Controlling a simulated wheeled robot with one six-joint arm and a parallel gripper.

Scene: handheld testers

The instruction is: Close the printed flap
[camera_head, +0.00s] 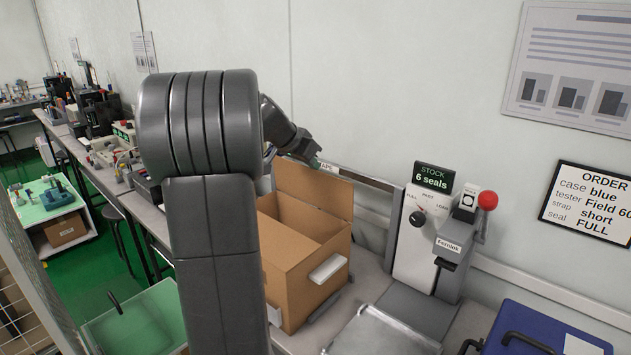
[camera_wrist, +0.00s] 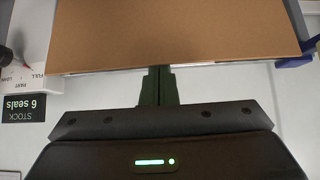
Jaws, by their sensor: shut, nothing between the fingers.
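A brown cardboard box (camera_head: 290,285) stands on the bench with its top open. One flap (camera_head: 312,194) stands up at its back edge, and I see no print on the side facing me. My gripper (camera_head: 316,161) is shut and empty at the top edge of this flap. In the wrist view, a plain brown cardboard panel (camera_wrist: 175,30) fills the top, and the closed fingertips (camera_wrist: 158,70) are at its edge. I cannot tell whether they touch it. My arm hides the left part of the box.
A sealing machine (camera_head: 430,240) with a red-knobbed lever and a "6 seals" sign (camera_head: 433,178) stands right of the box. A metal plate (camera_head: 383,332) lies in front, and a blue case (camera_head: 545,330) is at the right. An order sign (camera_head: 590,207) hangs on the wall.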

